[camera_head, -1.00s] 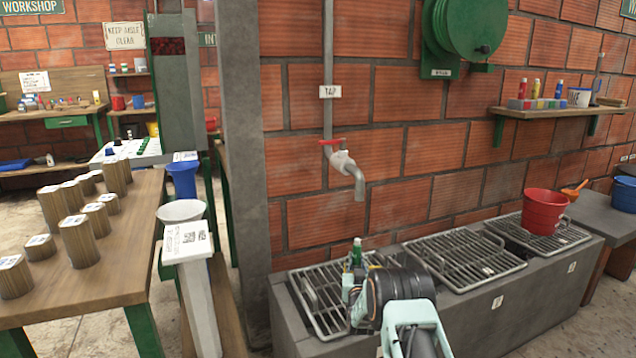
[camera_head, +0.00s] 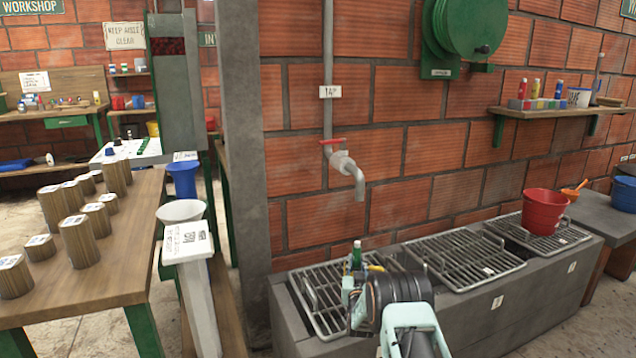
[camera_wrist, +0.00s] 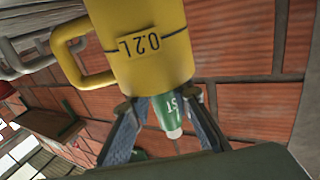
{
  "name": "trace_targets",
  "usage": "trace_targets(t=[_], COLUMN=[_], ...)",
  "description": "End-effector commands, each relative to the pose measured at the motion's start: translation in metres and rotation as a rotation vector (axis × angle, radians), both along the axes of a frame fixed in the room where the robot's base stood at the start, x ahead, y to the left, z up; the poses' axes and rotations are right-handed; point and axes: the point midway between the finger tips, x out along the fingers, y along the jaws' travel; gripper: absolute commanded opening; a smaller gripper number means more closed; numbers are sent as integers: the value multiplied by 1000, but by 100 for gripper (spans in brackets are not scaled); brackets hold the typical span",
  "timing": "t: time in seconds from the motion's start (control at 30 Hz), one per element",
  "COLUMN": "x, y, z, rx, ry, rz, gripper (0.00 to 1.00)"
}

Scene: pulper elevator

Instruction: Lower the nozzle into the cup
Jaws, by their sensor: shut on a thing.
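My gripper (camera_wrist: 165,117) is shut on a green bottle-like piece with a white tip (camera_wrist: 168,112), most likely the nozzle. It also rises above my gripper in the head view (camera_head: 356,257), white end up. The yellow cup (camera_wrist: 152,68), marked 0.2 L, has its handle on the left in the wrist view. The cup covers my fingertips and one end of the green piece there. I cannot tell whether that end is inside the cup or behind it. In the head view, my arm hides most of the cup.
A steel grate (camera_head: 318,311) lies under my gripper on the grey bench. A tap (camera_head: 350,175) sticks out of the brick wall above. A red bucket (camera_head: 541,212) stands on the grate at the right. The middle grate (camera_head: 462,258) is empty.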

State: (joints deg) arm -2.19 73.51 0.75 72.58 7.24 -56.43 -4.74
Motion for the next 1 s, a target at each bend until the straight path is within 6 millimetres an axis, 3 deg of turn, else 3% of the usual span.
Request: trace_targets(t=[0.13, 0.17, 0.33, 0.73, 1.0], x=[0, 0, 0, -5, -36], y=[0, 0, 0, 1, 3], z=[0, 0, 0, 0, -1], rx=[0, 0, 0, 0, -1], ry=[0, 0, 0, 2, 3], rz=[0, 0, 0, 0, 1], gripper=[0, 22, 40, 40, 40])
